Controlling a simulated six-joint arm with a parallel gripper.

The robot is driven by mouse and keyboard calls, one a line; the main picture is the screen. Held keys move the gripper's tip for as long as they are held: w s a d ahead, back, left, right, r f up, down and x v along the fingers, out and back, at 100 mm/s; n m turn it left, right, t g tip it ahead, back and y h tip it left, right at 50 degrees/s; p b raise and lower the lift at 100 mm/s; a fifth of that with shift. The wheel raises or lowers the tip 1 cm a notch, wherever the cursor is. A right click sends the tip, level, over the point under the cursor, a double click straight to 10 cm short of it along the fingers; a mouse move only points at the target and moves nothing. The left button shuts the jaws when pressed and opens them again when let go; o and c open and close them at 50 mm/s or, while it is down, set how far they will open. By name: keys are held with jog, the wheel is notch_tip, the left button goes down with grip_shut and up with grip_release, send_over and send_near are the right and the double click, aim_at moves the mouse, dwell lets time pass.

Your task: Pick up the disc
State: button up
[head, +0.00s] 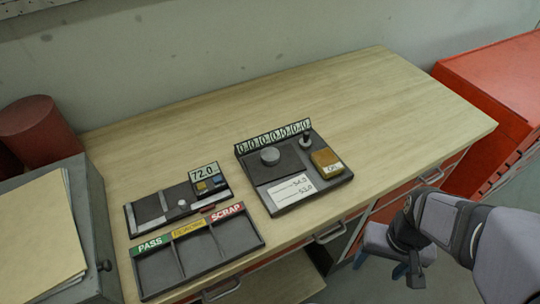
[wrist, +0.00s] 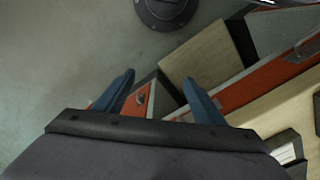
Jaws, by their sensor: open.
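My gripper (head: 408,272) is at the lower right of the head view, off the bench's front edge and well apart from the disc. In the wrist view my gripper's two blue fingers (wrist: 160,88) are spread apart with nothing held between them. The disc does not show in the wrist view.
A sorting tray (head: 160,277) labelled PASS, REWORK and SCRAP sits at the bench's front left. A gauge block with a 72.0 display (head: 205,171) stands behind it. A grey box (head: 95,210) is at left, a red cabinet (head: 490,85) at right. The bench's back is clear.

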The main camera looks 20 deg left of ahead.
jog(key=w+a+r+m+t+y+p, duration=0.1)
jog(key=w+a+r+t+p, duration=0.35)
jog(key=w+a+r, duration=0.45)
jog(key=w+a+r+m+t+y+p, duration=0.1)
jog(key=w+a+r+m+t+p, duration=0.15)
jog(key=w+a+r+t, duration=0.65)
jog(key=n+b, duration=0.2)
jog(key=b, duration=0.3)
send_over(269, 156)
jog(key=d, duration=0.5)
jog(key=f, duration=0.6)
jog(key=shift+s+a, duration=0.1)
jog(key=shift+s, duration=0.15)
jog(key=s+a+f+b, duration=0.1)
jog(key=s, duration=0.1)
jog(key=s+a+f+n+h+b, duration=0.1)
jog(key=s+a+f, duration=0.1)
jog(key=s, duration=0.1)
jog(key=s+a+f+h+b, duration=0.1)
jog(key=s, duration=0.1)
jog(key=shift+s+a+f+n+t, duration=0.2)
jog(key=shift+a+f+n+t, duration=0.05)
jog(key=shift+a+f, duration=0.1)
jog(key=shift+p+x, duration=0.3)
jog(key=shift+x, duration=1.2)
jog(key=shift+p+x, duration=0.55)
jog(key=shift+x, duration=1.6)
jog(key=shift+c, duration=0.3)
